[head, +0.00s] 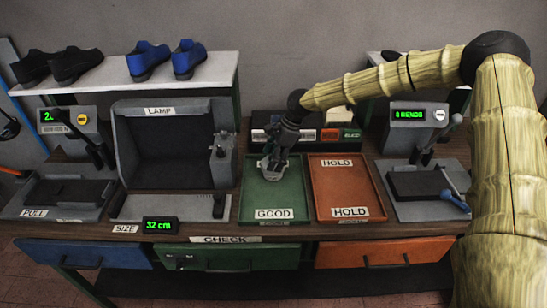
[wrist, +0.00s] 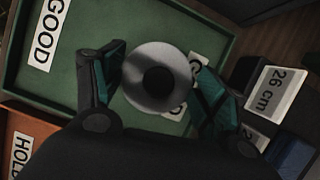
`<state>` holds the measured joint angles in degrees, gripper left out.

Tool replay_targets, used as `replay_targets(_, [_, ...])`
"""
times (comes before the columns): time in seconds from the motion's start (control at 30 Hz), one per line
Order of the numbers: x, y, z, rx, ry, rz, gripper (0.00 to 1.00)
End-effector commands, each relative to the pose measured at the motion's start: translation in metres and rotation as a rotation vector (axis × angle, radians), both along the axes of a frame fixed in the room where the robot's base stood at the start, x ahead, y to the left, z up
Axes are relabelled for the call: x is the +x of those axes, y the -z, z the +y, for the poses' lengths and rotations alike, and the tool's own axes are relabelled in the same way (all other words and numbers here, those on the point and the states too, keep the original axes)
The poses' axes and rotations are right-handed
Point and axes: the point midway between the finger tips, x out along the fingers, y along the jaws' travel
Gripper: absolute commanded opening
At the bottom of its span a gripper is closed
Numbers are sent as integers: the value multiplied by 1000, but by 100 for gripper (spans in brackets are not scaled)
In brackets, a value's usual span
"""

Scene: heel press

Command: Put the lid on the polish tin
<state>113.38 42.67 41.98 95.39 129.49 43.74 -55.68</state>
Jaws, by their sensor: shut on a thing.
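My gripper (head: 272,160) is over the back part of the green GOOD tray (head: 262,195). In the wrist view its two fingers (wrist: 158,72) close in from either side of a round silver disc (wrist: 137,84) with a dark round middle, which looks like the lid. The green tray floor shows behind it in that view. A pale shape, small and partly covered by the gripper, shows under the fingers in the head view. I cannot make out the polish tin apart from the disc, and cannot tell whether anything is under it.
The orange HOLD tray (head: 345,188) lies right of the green one and looks empty. A dark lamp box (head: 165,145) stands to the left, a gauge station (head: 425,183) to the right. Small labelled boxes (head: 345,133) stand behind the trays. Shoes (head: 150,60) sit on the upper left shelf.

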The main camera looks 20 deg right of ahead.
Motion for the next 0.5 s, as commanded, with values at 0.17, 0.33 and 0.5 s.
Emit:
replay_targets(0.17, [0, 2, 0, 0, 0, 0, 59])
replay_targets(0.33, [0, 4, 0, 1, 0, 0, 59])
replay_targets(0.5, [0, 6, 0, 1, 0, 0, 59])
